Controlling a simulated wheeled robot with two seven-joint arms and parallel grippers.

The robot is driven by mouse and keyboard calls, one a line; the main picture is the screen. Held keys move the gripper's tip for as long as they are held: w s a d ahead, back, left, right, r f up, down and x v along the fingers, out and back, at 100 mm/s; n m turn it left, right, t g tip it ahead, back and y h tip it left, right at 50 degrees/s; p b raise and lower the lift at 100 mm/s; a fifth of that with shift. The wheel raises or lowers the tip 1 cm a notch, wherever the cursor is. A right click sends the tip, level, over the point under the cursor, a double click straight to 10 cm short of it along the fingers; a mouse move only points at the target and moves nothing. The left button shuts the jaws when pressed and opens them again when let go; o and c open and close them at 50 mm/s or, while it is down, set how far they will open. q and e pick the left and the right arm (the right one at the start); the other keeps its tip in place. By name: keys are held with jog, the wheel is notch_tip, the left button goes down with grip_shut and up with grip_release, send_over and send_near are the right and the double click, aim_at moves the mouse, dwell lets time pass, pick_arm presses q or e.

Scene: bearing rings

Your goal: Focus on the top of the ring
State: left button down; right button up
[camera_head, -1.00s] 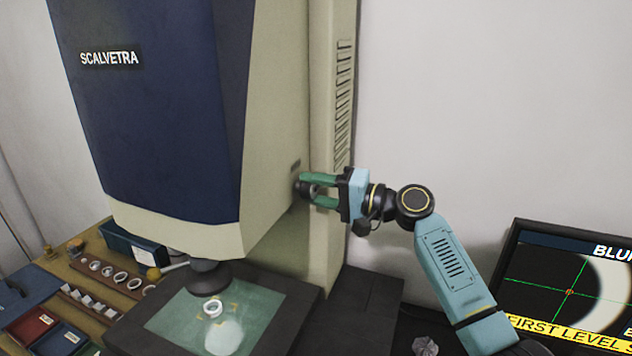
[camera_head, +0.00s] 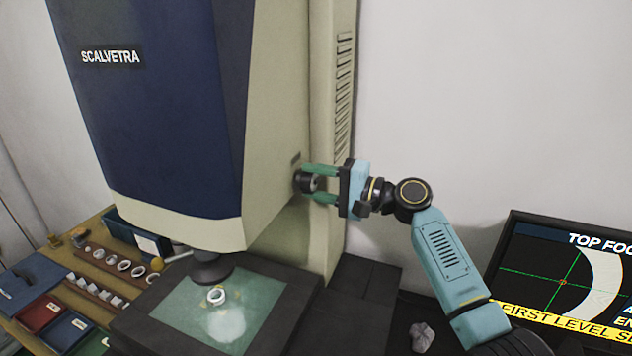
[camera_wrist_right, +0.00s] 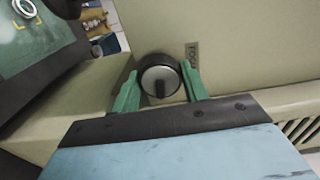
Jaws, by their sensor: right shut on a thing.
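My right gripper (camera_head: 320,183) reaches the side of the measuring machine (camera_head: 180,110). Its green fingers are shut on the dark round focus knob (camera_head: 306,182), one on each side. The knob also shows between the fingers in the right wrist view (camera_wrist_right: 160,78). The ring (camera_head: 216,295) lies on the lit glass stage (camera_head: 180,312) below the lens (camera_head: 211,271). The monitor (camera_head: 560,285) at the right shows a sharp-edged pale arc beside a green cross, under a cut-off heading "TOP FOC" and over a yellow band. My left gripper is out of view.
Several rings (camera_head: 124,266) lie in a brown rack at the left. A blue bin (camera_head: 66,330) and a red bin (camera_head: 38,313) stand near it. A crumpled grey lump (camera_head: 421,336) lies on the dark surface under my right arm.

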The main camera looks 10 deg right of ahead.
jog(key=o, duration=1)
jog(key=b+v, duration=0.3)
jog(key=v, duration=1)
jog(key=shift+s+d, duration=0.15)
jog(key=shift+d, duration=0.05)
